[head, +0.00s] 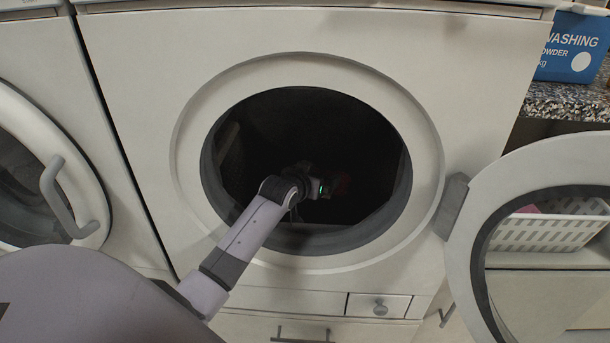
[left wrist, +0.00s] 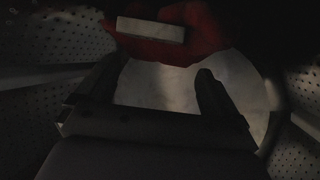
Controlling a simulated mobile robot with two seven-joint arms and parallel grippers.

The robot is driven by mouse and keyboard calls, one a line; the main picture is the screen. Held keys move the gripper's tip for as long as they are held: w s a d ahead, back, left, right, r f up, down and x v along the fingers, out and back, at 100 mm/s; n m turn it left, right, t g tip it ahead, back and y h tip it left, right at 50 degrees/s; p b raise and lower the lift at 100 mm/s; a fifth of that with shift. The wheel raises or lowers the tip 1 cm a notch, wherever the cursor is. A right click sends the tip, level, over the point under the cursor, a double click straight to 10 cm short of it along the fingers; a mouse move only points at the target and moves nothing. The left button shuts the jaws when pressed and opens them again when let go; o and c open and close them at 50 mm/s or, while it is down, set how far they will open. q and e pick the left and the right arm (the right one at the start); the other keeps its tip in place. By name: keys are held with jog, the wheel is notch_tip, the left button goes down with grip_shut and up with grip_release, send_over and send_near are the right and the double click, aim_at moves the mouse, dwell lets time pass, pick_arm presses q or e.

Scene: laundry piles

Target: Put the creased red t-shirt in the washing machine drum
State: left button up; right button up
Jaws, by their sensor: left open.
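The washing machine drum (head: 290,120) is dark inside, and its round opening faces me. My left arm reaches through the opening, with the left gripper (head: 322,188) inside the drum. A dim red patch, the red t-shirt (head: 342,183), shows just beyond the gripper. In the left wrist view the left gripper (left wrist: 160,70) is open, its fingers apart. The red t-shirt (left wrist: 200,32) lies past the fingertips at the top, with a pale rectangular patch over it. It is too dark to tell whether the fingers touch the cloth. My right gripper is out of view.
The open washer door (head: 545,160) stands at the right. Behind it is a white basket (head: 550,232) with something pink inside. A blue washing powder box (head: 572,48) sits on a speckled counter (head: 565,100). Another machine's closed door (head: 75,215) is at the left.

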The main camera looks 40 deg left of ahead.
pick_arm(q)
jog(key=p+v, duration=0.2)
jog(key=v, duration=0.5)
jog(key=shift+s, duration=0.25)
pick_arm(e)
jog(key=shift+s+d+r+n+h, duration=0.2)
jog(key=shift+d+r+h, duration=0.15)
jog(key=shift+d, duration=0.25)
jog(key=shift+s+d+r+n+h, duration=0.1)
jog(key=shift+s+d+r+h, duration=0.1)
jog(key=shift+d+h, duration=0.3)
pick_arm(q)
jog(key=shift+r, duration=0.1)
